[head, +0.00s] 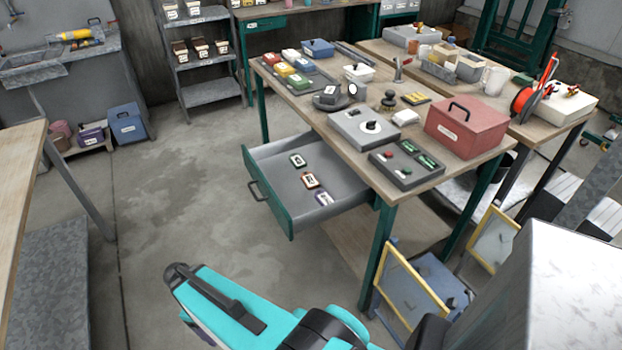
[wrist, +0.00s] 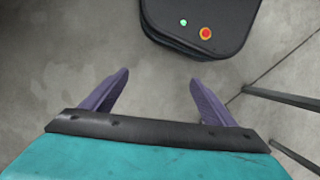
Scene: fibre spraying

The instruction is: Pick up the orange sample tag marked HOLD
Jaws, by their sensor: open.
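Three small tags lie in the open grey drawer (head: 268,158) under the workbench in the head view. The middle one is an orange-red rimmed tag (head: 309,181) with a pale face. A green tag (head: 298,160) lies behind it and a purple-blue tag (head: 323,197) in front. The lettering on them is too small to read. My gripper (wrist: 158,84) shows in the wrist view with its two purple fingers apart and nothing between them. It points at bare floor. No tag shows in the wrist view. In the head view my teal arm is below and left of the drawer, apart from it.
The drawer front (head: 270,192) with its dark handle juts out to the left. The workbench top (head: 340,100) above carries boxes, including a red box (head: 466,125). Another bench (head: 22,180) stands at the left. The concrete floor (head: 180,200) between is clear.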

